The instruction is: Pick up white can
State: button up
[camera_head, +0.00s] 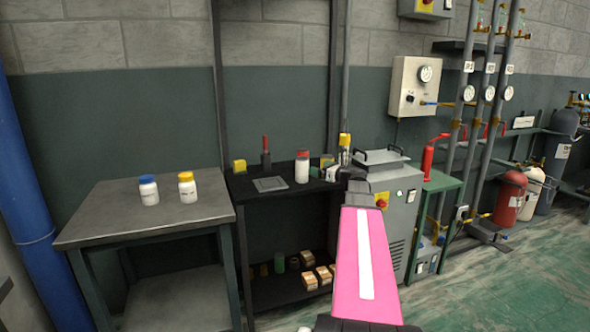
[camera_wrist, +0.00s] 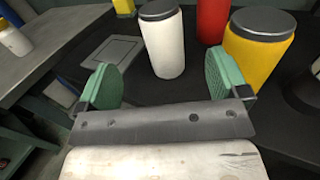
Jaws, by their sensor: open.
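The white can (camera_wrist: 165,47) has a dark grey lid and stands upright on the black bench, upper middle of the wrist view. In the head view a white cylinder (camera_head: 302,174) with red at its top stands on the bench; it appears to be this can, perhaps with the red one behind. My gripper (camera_wrist: 162,72) is open, with green pads left and right of the can's lower part as seen. The can looks to be beyond the fingertips; contact is not visible. In the head view my pink arm partly hides the gripper.
A red can (camera_wrist: 213,20) and a yellow can (camera_wrist: 258,45) stand close on the right. A grey plate (camera_head: 270,184) lies left of the can. Two white bottles stand on the left table (camera_head: 110,215). A grey machine (camera_head: 392,195) stands right of the bench.

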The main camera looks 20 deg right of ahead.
aim_at(302, 161)
jog(key=x, duration=1.1)
jog(key=shift+r, duration=0.25)
jog(key=c, duration=1.2)
